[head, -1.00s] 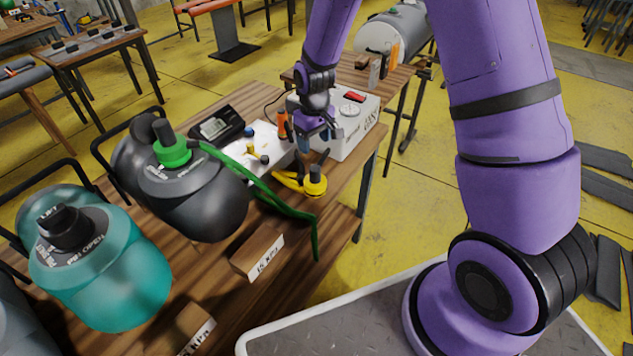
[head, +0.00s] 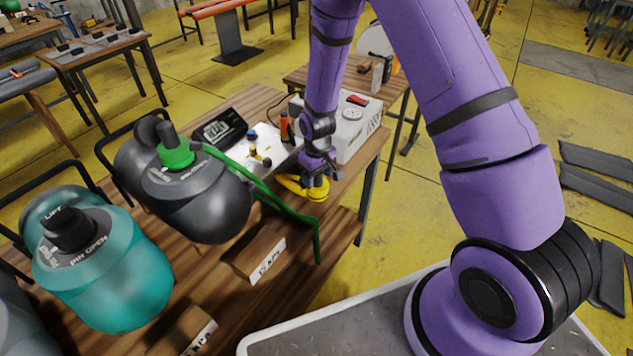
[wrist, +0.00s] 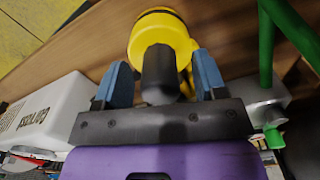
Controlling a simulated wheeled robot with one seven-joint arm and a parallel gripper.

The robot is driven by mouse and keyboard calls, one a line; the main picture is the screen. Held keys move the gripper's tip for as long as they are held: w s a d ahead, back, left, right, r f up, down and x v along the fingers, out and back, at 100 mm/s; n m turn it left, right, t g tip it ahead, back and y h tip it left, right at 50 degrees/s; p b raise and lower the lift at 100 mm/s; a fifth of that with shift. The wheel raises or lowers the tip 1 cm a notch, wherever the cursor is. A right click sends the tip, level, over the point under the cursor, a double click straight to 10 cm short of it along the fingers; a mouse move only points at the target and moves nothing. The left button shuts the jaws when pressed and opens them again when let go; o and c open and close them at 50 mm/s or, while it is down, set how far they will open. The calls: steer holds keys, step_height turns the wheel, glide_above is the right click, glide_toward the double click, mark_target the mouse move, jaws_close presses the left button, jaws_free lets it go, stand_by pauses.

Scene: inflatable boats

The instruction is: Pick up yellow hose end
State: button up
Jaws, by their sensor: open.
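The yellow hose end (head: 318,194) lies on the wooden table near its right edge, partly hidden behind my gripper in the head view. In the wrist view it is a yellow round collar (wrist: 163,32) with a dark cylindrical stub (wrist: 158,75) pointing toward my gripper. My gripper (wrist: 158,78) is open. Its two blue fingers stand on either side of the dark stub, with a gap visible on each side. In the head view my gripper (head: 316,172) is right above the hose end, pointing down.
A white box with a gauge (head: 347,125) stands just behind the gripper. A teal canister (head: 100,275) stands front left. A labelled wooden block (head: 255,254) lies near.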

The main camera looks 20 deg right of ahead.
steer(key=shift+f, duration=0.5)
steer(key=c, duration=1.1)
steer(key=shift+o, duration=0.2)
